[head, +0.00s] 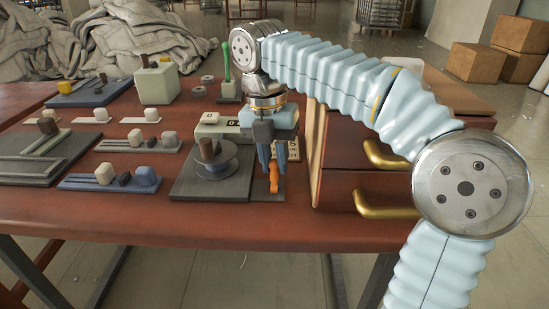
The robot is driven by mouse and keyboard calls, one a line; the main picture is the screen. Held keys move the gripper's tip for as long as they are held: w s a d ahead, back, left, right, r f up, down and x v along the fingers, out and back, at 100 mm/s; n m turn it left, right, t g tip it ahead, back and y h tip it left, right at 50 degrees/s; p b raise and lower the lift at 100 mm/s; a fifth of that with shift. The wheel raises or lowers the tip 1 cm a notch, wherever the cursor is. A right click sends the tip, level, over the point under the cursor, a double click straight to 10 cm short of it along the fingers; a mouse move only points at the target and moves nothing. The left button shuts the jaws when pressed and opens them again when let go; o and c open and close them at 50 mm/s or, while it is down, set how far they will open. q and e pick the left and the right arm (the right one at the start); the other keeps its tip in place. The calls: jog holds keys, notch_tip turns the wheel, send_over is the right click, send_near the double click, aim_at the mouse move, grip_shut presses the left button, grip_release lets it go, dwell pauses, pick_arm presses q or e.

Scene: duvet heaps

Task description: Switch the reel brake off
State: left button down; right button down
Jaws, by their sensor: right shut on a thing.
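The reel (217,161) is a dark grey spool with a brown knob on top, standing on a dark flat base (190,186) near the front of the table. A small orange lever (274,185) stands at the right side of that base. My right gripper (273,168) points down over the lever, with its fingers shut on the lever's upper part. The fingers hide the top of the lever. My left gripper is out of view.
A wooden drawer box with gold handles (385,211) stands just right of my right gripper. Several slider and switch plates lie left on the red-brown table (150,222). A pale green block (157,83) and a green-handled lever (227,65) stand behind.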

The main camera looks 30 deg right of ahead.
aim_at(276, 177)
jog(key=s+t+h+b, duration=0.1)
jog(key=t, duration=0.1)
jog(key=s+a+t+h+b, duration=0.1)
jog(key=t, duration=0.1)
jog(key=shift+s+a+r+h, duration=0.1)
jog(key=shift+a+h, duration=0.1)
jog(key=shift+h, duration=0.2)
jog(key=s+t+h+b, duration=0.1)
jog(key=a+t+h+b, duration=0.1)
jog(key=t+b, duration=0.1)
jog(key=shift+s+m+t, duration=0.3)
jog(key=shift+s, duration=0.1)
jog(key=shift+s+a+t+h, duration=0.1)
jog(key=shift+s+t+h, duration=0.05)
jog(key=shift+t+h, duration=0.2)
jog(key=c, duration=1)
grip_release()
